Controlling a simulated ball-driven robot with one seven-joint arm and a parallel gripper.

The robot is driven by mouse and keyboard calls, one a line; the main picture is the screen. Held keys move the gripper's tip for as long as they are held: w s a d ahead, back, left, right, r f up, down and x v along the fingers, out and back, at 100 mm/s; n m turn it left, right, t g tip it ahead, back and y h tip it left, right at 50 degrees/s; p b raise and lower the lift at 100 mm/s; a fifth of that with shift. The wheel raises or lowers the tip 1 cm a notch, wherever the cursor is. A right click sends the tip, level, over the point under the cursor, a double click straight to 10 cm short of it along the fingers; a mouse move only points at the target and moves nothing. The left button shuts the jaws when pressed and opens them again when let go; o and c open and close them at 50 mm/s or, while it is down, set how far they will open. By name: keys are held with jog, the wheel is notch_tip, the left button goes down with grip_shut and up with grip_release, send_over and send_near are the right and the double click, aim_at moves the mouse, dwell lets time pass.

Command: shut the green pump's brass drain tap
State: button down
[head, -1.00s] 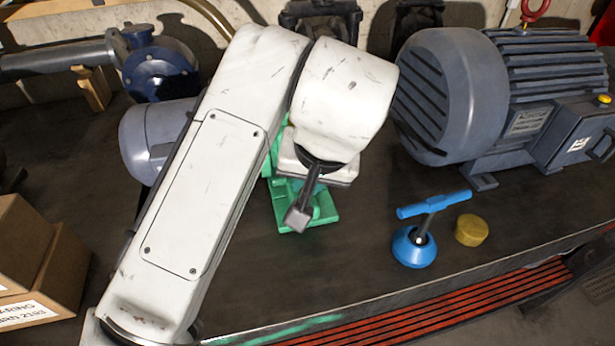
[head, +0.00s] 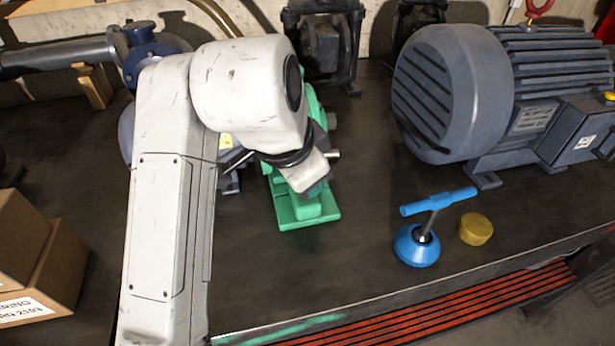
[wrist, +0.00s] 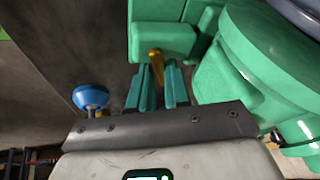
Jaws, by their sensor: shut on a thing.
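The green pump (head: 308,208) stands on the bench behind my wrist in the head view, its upper part partly covered. In the wrist view its green body (wrist: 258,72) fills the right side. The brass drain tap (wrist: 156,57) shows as a short yellow piece beside a green block of the pump. My gripper (wrist: 159,70) has its two teal fingers on either side of the tap, shut on it. The tap's far end and pivot are hidden. In the head view my arm hides the fingers and the tap.
A blue plunger-like tool with a T-handle (head: 418,246) and a yellow cap (head: 476,229) stand right of the pump. A large grey motor (head: 450,95) is at the right. Cardboard boxes (head: 40,270) sit at left. The front middle of the bench is clear.

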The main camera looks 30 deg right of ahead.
jog(key=shift+w+a+m+g+h, duration=0.15)
jog(key=shift+m+g, duration=0.3)
jog(key=shift+m, duration=0.55)
jog(key=shift+s+d+m+g+h, duration=0.15)
jog(key=shift+m+g, duration=0.3)
jog(key=shift+m, duration=0.55)
jog(key=shift+w+a, duration=0.1)
jog(key=c, duration=1.1)
grip_release()
jog(key=v, duration=1)
jog(key=shift+r+p, duration=0.35)
jog(key=shift+r, duration=0.05)
jog(key=shift+a, duration=0.2)
